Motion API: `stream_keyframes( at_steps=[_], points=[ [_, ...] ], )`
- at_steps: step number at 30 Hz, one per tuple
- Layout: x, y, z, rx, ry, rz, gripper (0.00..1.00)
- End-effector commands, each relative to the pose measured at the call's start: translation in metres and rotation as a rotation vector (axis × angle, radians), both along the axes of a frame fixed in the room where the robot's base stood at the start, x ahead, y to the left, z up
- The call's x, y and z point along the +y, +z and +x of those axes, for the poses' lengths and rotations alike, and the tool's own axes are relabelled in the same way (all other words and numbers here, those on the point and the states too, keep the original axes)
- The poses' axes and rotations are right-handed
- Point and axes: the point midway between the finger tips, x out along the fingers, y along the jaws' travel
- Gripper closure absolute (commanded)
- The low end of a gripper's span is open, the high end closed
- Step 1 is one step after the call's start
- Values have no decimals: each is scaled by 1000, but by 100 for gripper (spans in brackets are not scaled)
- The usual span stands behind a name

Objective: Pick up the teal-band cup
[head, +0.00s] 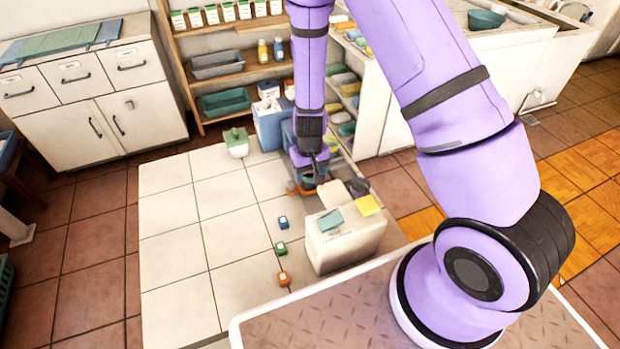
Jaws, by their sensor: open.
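My gripper (314,172) points down over the far part of the white-tiled top, beyond the white box. It is open. A small round thing with teal on it (310,181) shows right below the fingers, partly covered by them. It may be the teal-band cup, but it is too small and hidden to be sure. I cannot tell whether the fingers are around it or above it. An orange-brown thing (296,189) lies beside it on the left.
A white box (345,245) with teal and yellow cloths stands close in front, a dark pot (357,186) behind it. Small blue, green and orange blocks lie left of it. A green-lidded jar (236,143) and blue bin (270,125) stand behind. The tiled top's left is clear.

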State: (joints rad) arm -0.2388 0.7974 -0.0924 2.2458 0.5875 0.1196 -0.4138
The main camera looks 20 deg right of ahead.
Motion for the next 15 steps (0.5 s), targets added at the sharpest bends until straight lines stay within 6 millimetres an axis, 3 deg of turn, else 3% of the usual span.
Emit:
stream_keyframes(
  at_steps=[2, 6, 7, 15],
  points=[
    [0, 0, 0, 0, 0, 0, 35],
    [0, 0, 0, 0, 0, 0, 68],
    [0, 0, 0, 0, 0, 0, 70],
    [0, 1, 0, 0, 0, 0, 70]
  ],
)
